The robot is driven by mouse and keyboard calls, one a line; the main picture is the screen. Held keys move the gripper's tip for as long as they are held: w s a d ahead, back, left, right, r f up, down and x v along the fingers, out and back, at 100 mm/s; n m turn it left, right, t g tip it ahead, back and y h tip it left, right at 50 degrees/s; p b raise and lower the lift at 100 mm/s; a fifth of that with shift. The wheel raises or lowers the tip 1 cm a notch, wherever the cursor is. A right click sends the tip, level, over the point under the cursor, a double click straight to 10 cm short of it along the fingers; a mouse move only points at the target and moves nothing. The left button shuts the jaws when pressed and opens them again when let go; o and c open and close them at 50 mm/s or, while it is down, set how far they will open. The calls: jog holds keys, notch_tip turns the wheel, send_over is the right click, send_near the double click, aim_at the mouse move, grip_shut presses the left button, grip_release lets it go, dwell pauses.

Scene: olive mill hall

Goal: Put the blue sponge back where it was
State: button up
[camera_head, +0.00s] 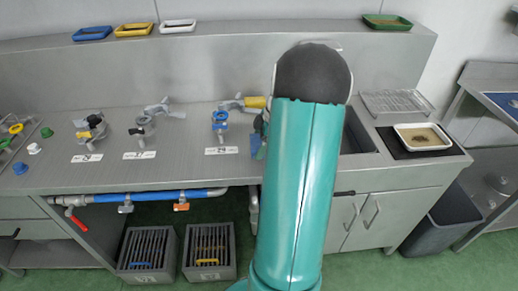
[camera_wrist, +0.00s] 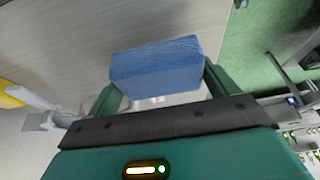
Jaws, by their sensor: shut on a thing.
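The blue sponge (camera_wrist: 155,62) is a rectangular block held between the two green fingers of my gripper (camera_wrist: 160,88) in the wrist view. My gripper is shut on it, and the steel surface shows behind it. In the head view my teal arm covers the middle of the picture. A small blue patch (camera_head: 255,150) shows at the arm's left edge, probably the sponge or a fingertip; most of the gripper is hidden there. A blue tray (camera_head: 92,33) stands on the back ledge at the left.
Yellow (camera_head: 134,30), white (camera_head: 178,26) and green (camera_head: 387,22) trays stand on the ledge. Valve fittings with labels, such as a blue one (camera_head: 220,124), stand on the counter (camera_head: 180,178). A sink (camera_head: 357,135), wire rack (camera_head: 397,102) and white tray (camera_head: 422,137) are at the right.

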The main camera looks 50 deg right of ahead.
jog(key=shift+f, duration=1.55)
jog(key=shift+f, duration=0.15)
jog(key=o, duration=0.8)
